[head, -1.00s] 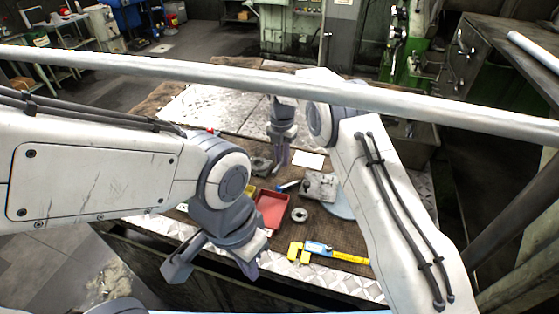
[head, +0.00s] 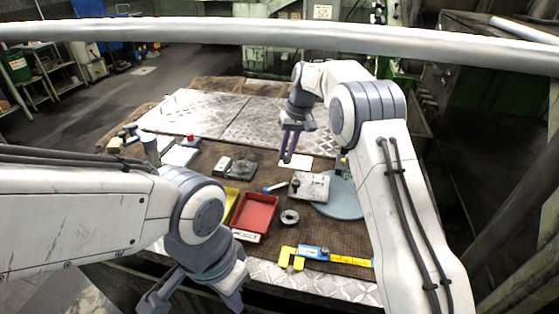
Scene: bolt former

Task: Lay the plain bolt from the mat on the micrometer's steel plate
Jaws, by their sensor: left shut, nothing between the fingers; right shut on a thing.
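My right gripper (head: 287,157) reaches in over the middle of the table, its fingers pointing down by a white sheet (head: 297,162). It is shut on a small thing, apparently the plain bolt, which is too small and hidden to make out. A grey metal plate-like device (head: 316,187), perhaps the micrometer with its steel plate, lies below and right of the fingers, apart from them in the picture. My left gripper (head: 232,300) is shut and empty at the near edge of the table. The brown mat (head: 215,205) covers the table's near part.
A red tray (head: 256,213), a yellow tray (head: 230,203), a ring (head: 290,217) and a yellow-blue caliper (head: 318,254) lie in front. A dark device (head: 237,167) lies left of my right gripper. A blue-grey disc (head: 343,203) is partly behind my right arm. Metal plates behind are clear.

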